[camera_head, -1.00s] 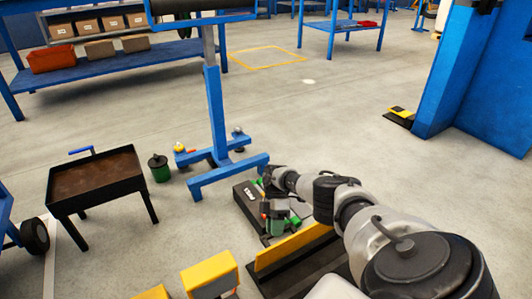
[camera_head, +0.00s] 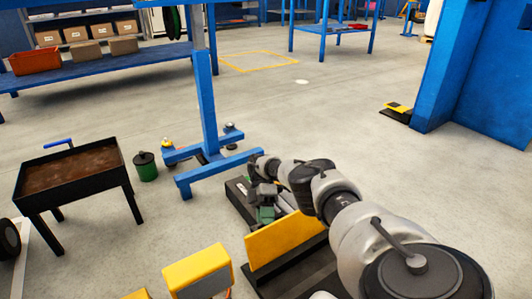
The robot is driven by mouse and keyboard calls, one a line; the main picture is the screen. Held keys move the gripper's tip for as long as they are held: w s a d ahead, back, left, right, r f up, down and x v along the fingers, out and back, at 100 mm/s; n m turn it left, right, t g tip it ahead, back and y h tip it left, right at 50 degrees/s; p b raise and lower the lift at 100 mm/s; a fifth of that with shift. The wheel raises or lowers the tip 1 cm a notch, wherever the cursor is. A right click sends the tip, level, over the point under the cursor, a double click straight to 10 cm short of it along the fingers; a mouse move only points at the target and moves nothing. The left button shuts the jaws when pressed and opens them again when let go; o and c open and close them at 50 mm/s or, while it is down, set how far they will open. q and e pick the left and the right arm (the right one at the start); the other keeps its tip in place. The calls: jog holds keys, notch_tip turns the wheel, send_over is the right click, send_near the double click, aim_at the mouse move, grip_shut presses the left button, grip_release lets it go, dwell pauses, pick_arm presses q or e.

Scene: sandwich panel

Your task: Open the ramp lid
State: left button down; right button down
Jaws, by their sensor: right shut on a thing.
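The ramp lid appears to be the yellow panel (camera_head: 285,239) standing steeply at the bottom centre, along the edge of a dark base (camera_head: 300,277). My right arm comes in from the lower right and reaches over to the far side of this panel. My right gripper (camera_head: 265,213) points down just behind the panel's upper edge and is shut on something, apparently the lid. The panel and the wrist hide the exact contact. My left gripper is not in view.
A dark low box (camera_head: 238,190) lies beyond the gripper, close to the foot of a blue stand (camera_head: 207,150). A yellow block (camera_head: 197,272) is left of the panel. A black tray table (camera_head: 75,176) and green canister (camera_head: 146,167) stand left.

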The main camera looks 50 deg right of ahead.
jog(key=shift+s+a+f, duration=0.1)
jog(key=shift+f, duration=0.25)
jog(key=c, duration=1.1)
grip_release()
jog(key=shift+f, duration=0.1)
jog(key=shift+r, duration=0.2)
